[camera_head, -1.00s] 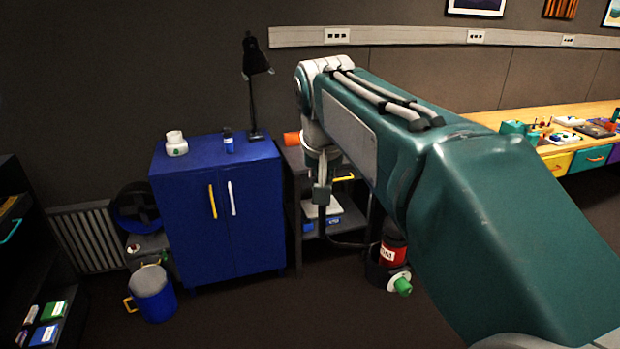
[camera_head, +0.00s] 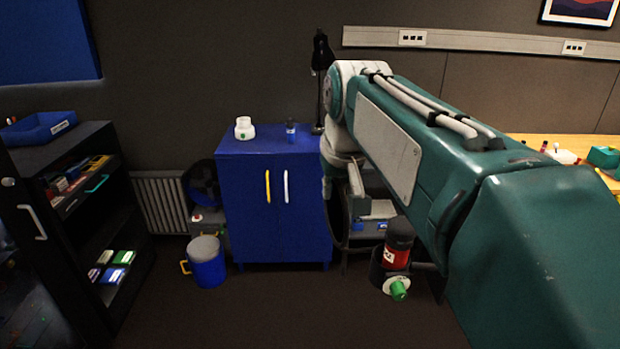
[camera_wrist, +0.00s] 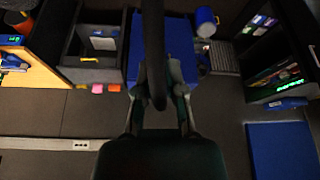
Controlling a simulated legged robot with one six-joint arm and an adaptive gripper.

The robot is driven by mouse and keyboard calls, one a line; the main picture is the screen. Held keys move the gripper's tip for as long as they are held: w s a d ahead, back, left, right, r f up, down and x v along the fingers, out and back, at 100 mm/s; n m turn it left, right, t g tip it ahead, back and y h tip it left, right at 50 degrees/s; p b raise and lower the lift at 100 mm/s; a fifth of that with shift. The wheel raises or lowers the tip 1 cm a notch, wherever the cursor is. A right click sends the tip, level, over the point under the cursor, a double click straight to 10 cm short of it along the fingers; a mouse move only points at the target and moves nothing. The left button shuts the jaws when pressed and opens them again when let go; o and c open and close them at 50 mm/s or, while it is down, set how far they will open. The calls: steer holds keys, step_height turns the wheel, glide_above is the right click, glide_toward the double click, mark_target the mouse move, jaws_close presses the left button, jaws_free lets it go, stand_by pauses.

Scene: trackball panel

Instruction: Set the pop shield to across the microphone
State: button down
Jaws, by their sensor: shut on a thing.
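In the wrist view, my gripper (camera_wrist: 160,88) has its two fingers closed on a long, dark, slightly curved thing (camera_wrist: 153,40). It runs up past the top of the picture and hides part of the view. It looks like a hoop seen edge-on and may be the pop shield, but I cannot tell for sure. In the head view, the end of my arm hangs in front of the shelf right of the blue cabinet, and a thin dark curve shows below it. I cannot make out a microphone in either view.
A black bookcase (camera_head: 75,220) stands at left. A blue bucket (camera_head: 207,266) and a black-red bottle (camera_head: 398,246) are near the floor.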

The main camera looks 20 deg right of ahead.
steer(key=shift+s, duration=0.15)
steer(key=shift+d, duration=0.1)
steer(key=c, duration=0.7)
jaws_free()
steer(key=shift+d, duration=0.15)
steer(key=shift+s+r, duration=0.1)
steer(key=shift+r, duration=0.15)
steer(key=v, duration=1.1)
steer(key=shift+r, duration=0.2)
